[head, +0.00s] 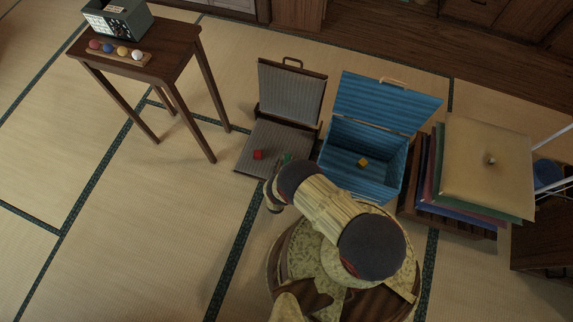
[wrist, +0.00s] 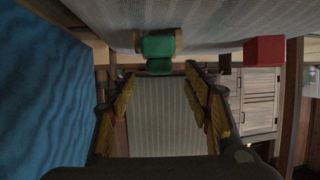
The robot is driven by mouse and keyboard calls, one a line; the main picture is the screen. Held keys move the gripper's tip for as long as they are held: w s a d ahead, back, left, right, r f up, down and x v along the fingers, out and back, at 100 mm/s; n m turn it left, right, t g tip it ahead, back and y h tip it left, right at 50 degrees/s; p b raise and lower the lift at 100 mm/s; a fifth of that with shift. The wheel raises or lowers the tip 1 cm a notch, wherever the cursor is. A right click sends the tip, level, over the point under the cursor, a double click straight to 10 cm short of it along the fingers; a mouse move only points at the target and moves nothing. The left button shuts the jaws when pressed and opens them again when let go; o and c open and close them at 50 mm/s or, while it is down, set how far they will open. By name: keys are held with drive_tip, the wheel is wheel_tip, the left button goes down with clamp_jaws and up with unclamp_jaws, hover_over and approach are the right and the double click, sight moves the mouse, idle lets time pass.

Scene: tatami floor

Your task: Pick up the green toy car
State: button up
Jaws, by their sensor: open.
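The green toy car (head: 287,157) sits on the grey lining of an open case (head: 266,139), just beyond my arm in the head view. The arm hides part of that area and most of my gripper there. In the wrist view the green car (wrist: 158,49) is at the top middle, just past and between the fingertips. My gripper (wrist: 160,72) is open, with a finger on each side and nothing held. I cannot tell whether the fingers touch the car.
A red block (head: 258,155) lies in the case left of the car; the wrist view shows it (wrist: 264,50) to the right. An open blue box (head: 355,178) with a yellow block (head: 362,162) stands close on the right. A wooden table (head: 170,52) stands at left.

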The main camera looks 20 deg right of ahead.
drive_tip(key=shift+b+x, duration=0.35)
drive_tip(key=shift+x, duration=0.8)
drive_tip(key=c, duration=0.3)
drive_tip(key=c, duration=0.8)
